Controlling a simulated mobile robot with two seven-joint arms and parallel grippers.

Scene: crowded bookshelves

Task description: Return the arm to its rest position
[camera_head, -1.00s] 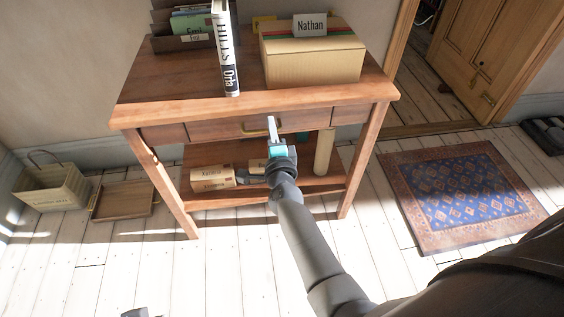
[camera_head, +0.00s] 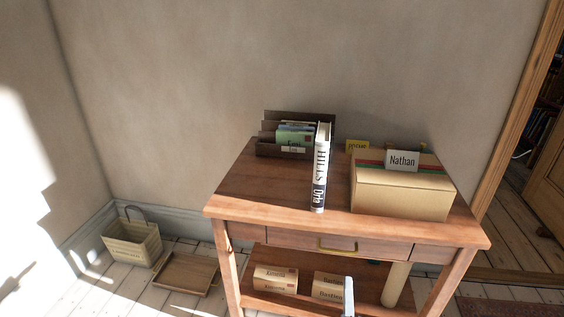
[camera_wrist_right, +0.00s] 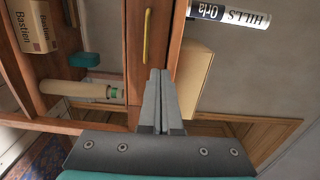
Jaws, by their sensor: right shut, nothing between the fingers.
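My right gripper (camera_head: 348,296) shows only as a pale finger tip at the bottom edge of the head view, in front of the table's lower shelf. In the right wrist view its two grey fingers (camera_wrist_right: 160,95) are pressed together with nothing between them. The wooden table's drawer front (camera_head: 290,241) with a brass handle (camera_head: 338,247) is above the gripper in the head view. The handle also shows in the right wrist view (camera_wrist_right: 146,38), beside the fingers and apart from them. My left gripper is out of view.
On the table stand a white book (camera_head: 320,175), a card organizer (camera_head: 287,152) and a Nathan-labelled box (camera_head: 402,195). Small boxes (camera_head: 276,279) and a pale cylinder (camera_head: 396,283) are on the lower shelf. A basket (camera_head: 132,243) and tray (camera_head: 184,273) lie on the floor at left.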

